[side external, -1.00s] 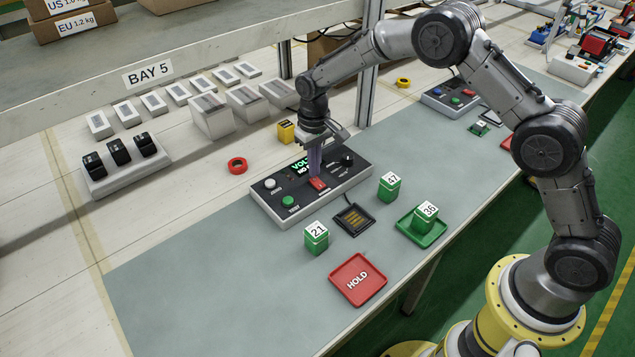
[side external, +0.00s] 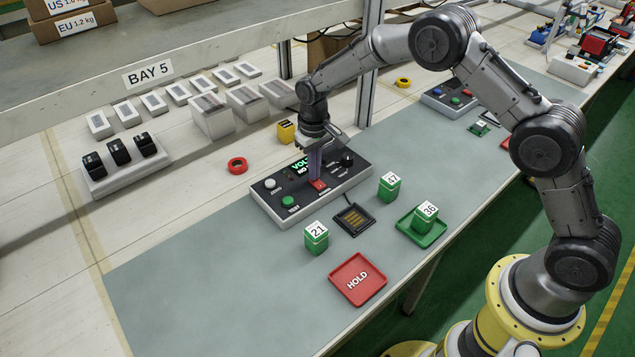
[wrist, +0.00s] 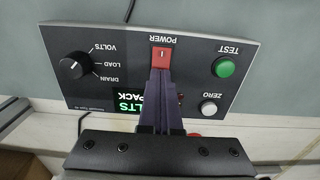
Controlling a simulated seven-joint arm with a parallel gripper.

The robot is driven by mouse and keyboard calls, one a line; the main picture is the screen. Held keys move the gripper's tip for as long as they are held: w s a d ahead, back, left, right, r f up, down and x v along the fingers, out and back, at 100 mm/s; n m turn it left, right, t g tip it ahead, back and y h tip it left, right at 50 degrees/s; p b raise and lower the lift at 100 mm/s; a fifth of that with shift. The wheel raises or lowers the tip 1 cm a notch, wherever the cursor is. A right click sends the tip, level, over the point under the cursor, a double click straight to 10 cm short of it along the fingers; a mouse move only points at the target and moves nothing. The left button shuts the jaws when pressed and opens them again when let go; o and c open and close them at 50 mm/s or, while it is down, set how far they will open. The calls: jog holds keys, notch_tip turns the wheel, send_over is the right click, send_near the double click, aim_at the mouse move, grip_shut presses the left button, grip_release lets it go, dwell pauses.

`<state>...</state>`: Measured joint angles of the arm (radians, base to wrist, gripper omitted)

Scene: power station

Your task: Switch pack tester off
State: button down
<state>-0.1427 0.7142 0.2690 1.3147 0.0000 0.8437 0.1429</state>
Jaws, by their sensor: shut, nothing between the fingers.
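The pack tester (side external: 265,211) is a dark-faced box on the grey mat, with a lit green display (side external: 299,167) reading VOLTS. Its red POWER switch (wrist: 163,57) carries a white mark and shows at the tips of my fingers in the wrist view; it also shows in the side view (side external: 319,185). My gripper (side external: 315,177) is shut and empty, pointing down at the switch. In the wrist view the fingers (wrist: 161,72) reach the switch's lower edge; I cannot tell whether they touch it. The fingers hide part of the display.
The tester also has a green TEST button (wrist: 224,67), a white ZERO button (wrist: 208,108) and a black knob (wrist: 74,66). Green packs 21 (side external: 316,240), 37 (side external: 389,189) and 36 (side external: 426,216), a black contact pad (side external: 353,219) and a red HOLD tray (side external: 358,294) stand in front.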

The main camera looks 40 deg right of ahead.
jog(key=shift+f, duration=0.4)
jog(key=shift+r, duration=3.55)
